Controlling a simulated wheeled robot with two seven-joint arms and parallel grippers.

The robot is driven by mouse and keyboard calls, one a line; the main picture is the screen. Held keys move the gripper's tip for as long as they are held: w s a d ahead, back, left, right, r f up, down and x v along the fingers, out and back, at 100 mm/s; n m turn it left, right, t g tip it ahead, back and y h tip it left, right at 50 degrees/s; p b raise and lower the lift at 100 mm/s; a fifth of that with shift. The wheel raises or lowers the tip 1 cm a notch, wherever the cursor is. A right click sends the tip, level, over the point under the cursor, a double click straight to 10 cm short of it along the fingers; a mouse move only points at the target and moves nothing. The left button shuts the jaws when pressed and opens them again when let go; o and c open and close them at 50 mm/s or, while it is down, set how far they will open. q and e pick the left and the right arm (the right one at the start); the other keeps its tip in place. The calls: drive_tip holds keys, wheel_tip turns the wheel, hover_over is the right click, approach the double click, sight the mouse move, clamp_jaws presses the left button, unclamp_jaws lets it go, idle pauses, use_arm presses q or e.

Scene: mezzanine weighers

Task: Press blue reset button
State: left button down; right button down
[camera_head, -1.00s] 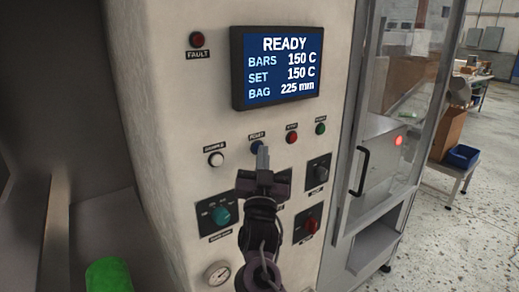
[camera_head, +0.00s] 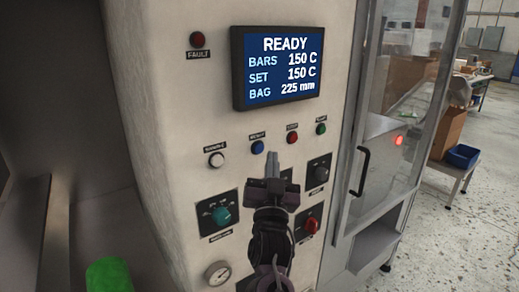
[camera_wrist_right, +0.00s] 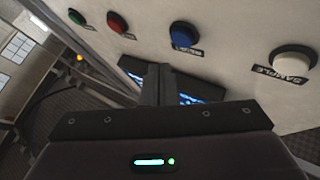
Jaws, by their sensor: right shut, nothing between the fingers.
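The blue reset button (camera_head: 257,147) is in the row of round buttons below the screen on the pale machine panel. It is uncovered in the head view, with its label above it. It also shows in the right wrist view (camera_wrist_right: 184,34), with a gap between it and the fingers. My right gripper (camera_head: 272,160) is shut and empty. In the head view its fingertips appear just below and right of the blue button. The fingers also show in the right wrist view (camera_wrist_right: 154,84). My left gripper is not in view.
A white button (camera_head: 216,160) is left of the blue one; a red button (camera_head: 292,137) and a green button (camera_head: 321,129) are right. Below are a teal knob (camera_head: 221,215), a black knob (camera_head: 319,171) and a red knob (camera_head: 311,225). The screen (camera_head: 280,66) reads READY.

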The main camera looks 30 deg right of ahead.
drive_tip(key=s, duration=0.3)
drive_tip(key=shift+d, duration=0.1)
idle(0.8)
